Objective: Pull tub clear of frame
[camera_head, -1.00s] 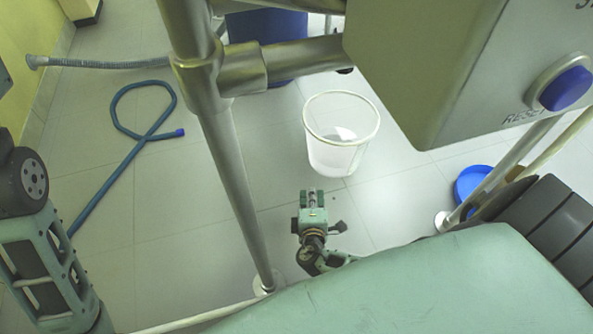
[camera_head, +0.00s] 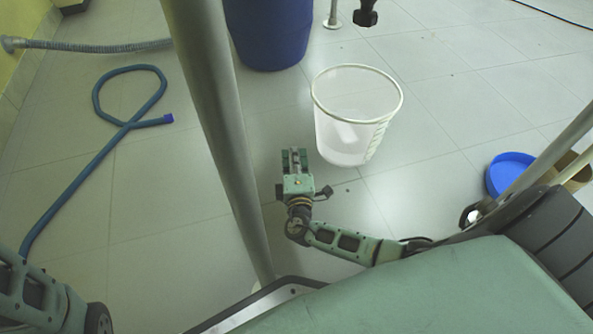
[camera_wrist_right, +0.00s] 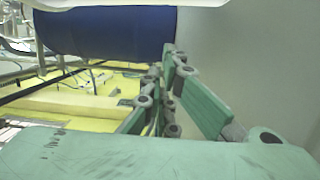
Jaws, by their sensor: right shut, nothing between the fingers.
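The tub (camera_head: 350,142) is a translucent white bucket with a pale rim, upright on the tiled floor in the head view. My right gripper (camera_head: 294,158) is just left of the tub's lower part and appears apart from it. Its fingers are shut and empty. They also show in the right wrist view (camera_wrist_right: 165,108). A steel frame post (camera_head: 215,120) stands left of the gripper and tub. My left arm shows at the lower left of the head view, but its gripper is out of view.
A blue drum (camera_head: 268,35) stands behind the tub and shows sideways in the right wrist view (camera_wrist_right: 105,32). A blue hose (camera_head: 100,135) lies on the left floor. Open floor (camera_head: 440,90) lies right of the tub.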

